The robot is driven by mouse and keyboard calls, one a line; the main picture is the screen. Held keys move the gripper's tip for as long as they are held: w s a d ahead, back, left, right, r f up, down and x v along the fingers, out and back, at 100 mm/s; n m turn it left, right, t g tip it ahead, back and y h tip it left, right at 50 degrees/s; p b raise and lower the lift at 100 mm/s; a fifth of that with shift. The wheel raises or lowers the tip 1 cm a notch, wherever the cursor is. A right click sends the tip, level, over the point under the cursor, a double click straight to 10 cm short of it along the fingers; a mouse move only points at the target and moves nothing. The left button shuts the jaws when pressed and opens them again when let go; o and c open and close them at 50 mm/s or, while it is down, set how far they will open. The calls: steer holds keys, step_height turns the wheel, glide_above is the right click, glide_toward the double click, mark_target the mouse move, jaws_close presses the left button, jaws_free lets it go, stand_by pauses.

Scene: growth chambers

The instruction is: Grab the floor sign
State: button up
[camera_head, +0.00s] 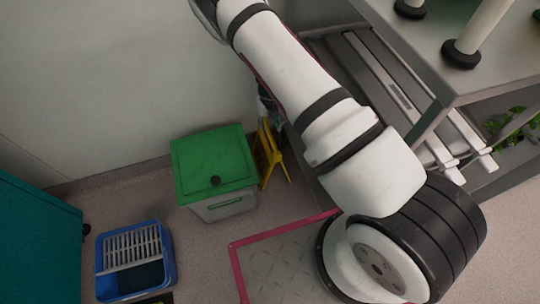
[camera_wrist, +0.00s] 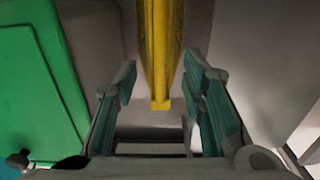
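The yellow floor sign (camera_head: 270,154) stands on the floor between the green-lidded bin and the metal rack, partly hidden by my arm in the head view. In the wrist view the sign (camera_wrist: 161,50) comes down from the top edge as a narrow yellow upright, seen nearly edge-on. My gripper (camera_wrist: 160,85) is open, with one teal-padded finger on each side of the sign in the picture. A gap shows on both sides, and neither pad visibly touches it. Whether the sign is fully at finger depth is hard to tell. The head view does not show the fingers clearly.
The green-lidded bin (camera_head: 214,165) stands close left of the sign; its green lid (camera_wrist: 38,80) fills the wrist view's left side. A metal rack (camera_head: 390,85) stands to the right. A blue bucket (camera_head: 135,262) and a teal cabinet (camera_head: 38,245) are at lower left. The wall is behind.

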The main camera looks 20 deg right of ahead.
mark_target(270, 135)
steer(key=shift+f+b, duration=1.6)
steer(key=shift+f, duration=2.4)
steer(key=shift+c, duration=0.4)
jaws_close()
steer(key=shift+r, duration=0.1)
